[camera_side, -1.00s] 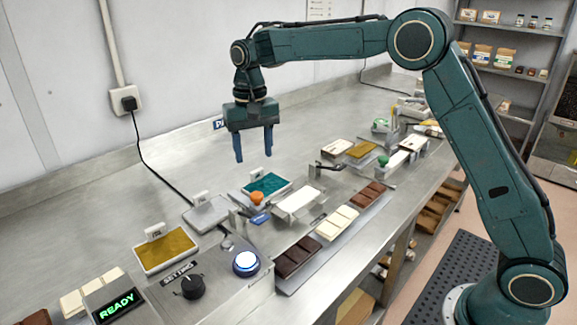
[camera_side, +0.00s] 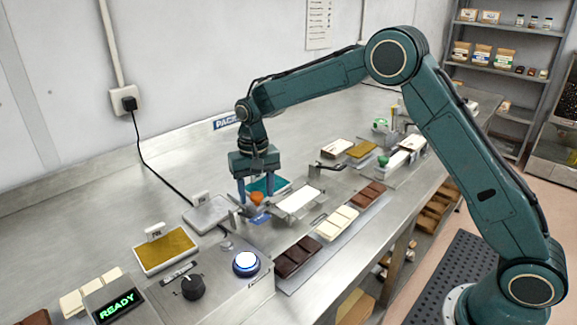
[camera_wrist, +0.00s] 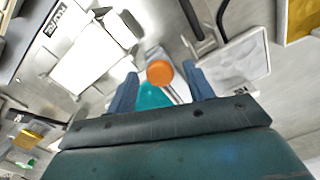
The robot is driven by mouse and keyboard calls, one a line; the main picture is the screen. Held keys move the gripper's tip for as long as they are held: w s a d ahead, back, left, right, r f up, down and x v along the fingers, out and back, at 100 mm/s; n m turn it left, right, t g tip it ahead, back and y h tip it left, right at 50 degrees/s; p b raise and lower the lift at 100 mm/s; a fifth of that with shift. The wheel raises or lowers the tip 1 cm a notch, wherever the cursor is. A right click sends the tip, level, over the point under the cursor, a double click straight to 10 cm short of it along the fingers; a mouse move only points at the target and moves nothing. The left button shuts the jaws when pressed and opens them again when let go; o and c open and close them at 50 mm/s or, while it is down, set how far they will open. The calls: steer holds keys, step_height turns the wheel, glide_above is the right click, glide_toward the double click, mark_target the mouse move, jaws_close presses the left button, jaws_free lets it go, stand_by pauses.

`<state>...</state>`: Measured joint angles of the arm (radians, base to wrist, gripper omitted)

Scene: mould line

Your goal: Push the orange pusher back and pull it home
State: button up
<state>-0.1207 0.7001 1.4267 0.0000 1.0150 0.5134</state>
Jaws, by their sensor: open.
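The orange pusher (camera_side: 256,198) is a small rounded knob beside a white block on a metal holder (camera_side: 298,203). In the wrist view the orange knob (camera_wrist: 160,73) lies between my two blue fingers, a little beyond their tips. My gripper (camera_side: 256,196) is open and points down, with one finger to each side of the knob. I see no contact between fingers and knob.
A grey tray (camera_side: 208,213) and a mustard tray (camera_side: 165,250) lie to the left. A control box with a dial (camera_side: 193,287), a lit button (camera_side: 246,262) and a READY display (camera_side: 115,305) stands in front. Chocolate bars (camera_side: 300,256) line the front edge.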

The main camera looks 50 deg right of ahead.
jaws_close()
steer(key=shift+w+r, duration=0.1)
steer(key=shift+w, duration=4.4)
jaws_free()
step_height(320, 180, up, 14)
steer(key=shift+f, duration=0.25)
